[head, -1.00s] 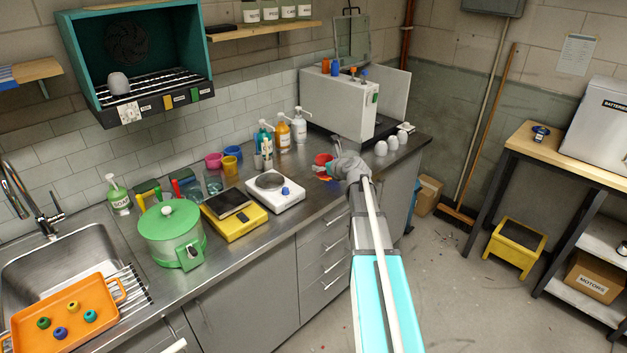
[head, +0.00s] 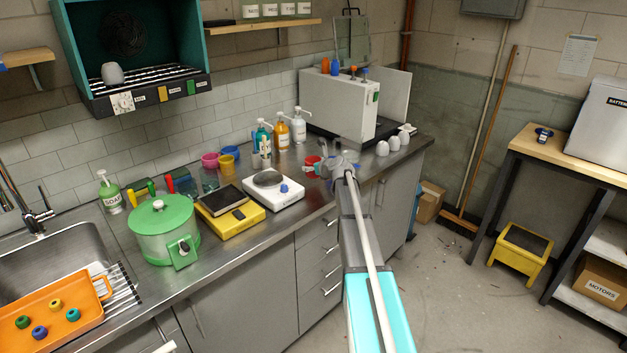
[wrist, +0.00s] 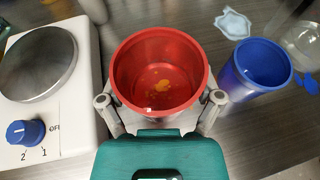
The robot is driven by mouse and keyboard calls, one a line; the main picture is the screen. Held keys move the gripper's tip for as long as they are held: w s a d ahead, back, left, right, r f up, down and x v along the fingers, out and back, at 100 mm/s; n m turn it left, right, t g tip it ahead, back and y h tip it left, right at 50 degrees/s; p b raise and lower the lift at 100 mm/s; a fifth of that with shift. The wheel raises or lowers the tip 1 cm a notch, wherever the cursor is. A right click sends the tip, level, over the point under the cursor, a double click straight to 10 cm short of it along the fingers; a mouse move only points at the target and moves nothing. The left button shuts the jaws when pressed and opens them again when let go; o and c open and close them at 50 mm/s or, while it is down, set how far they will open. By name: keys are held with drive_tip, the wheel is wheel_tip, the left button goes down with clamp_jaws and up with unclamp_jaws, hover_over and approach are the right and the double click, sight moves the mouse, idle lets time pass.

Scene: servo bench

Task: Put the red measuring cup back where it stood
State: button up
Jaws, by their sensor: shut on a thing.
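The red measuring cup (wrist: 160,72) is between the fingers of my gripper (wrist: 160,105) in the wrist view, its open top facing the camera. A few orange-yellow patches show on its inside bottom. My gripper is shut on it. In the head view the red cup (head: 312,160) shows at the left of my gripper (head: 325,168), partly hidden by it, over the steel counter (head: 262,226) right of the white hotplate (head: 272,196). I cannot tell whether the cup's base touches the counter.
A blue cup (wrist: 255,70) stands close on the right in the wrist view, with a pale splash-shaped piece (wrist: 234,22) beyond it. The hotplate (wrist: 50,120) is close on the left. Pink (head: 210,160) and yellow (head: 229,153) cups and pump bottles (head: 298,126) stand further back.

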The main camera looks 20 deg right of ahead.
sight(312, 174)
drive_tip(key=shift+w+f, duration=0.15)
drive_tip(key=shift+f, duration=0.05)
idle(0.3)
drive_tip(key=shift+w+f+b, duration=0.4)
drive_tip(key=shift+f+b, duration=0.4)
drive_tip(key=shift+b, duration=0.05)
drive_tip(key=shift+f+b, duration=1.15)
drive_tip(key=shift+f, duration=0.15)
drive_tip(key=o, duration=1)
drive_tip(key=shift+o, duration=0.2)
drive_tip(key=shift+r, duration=0.2)
drive_tip(key=shift+s+r, duration=0.1)
drive_tip(key=p+v, duration=0.4)
drive_tip(key=v, duration=0.7)
drive_tip(key=shift+s+d+r+p, duration=0.1)
drive_tip(key=shift+s+p, duration=0.2)
drive_tip(key=shift+s, duration=0.1)
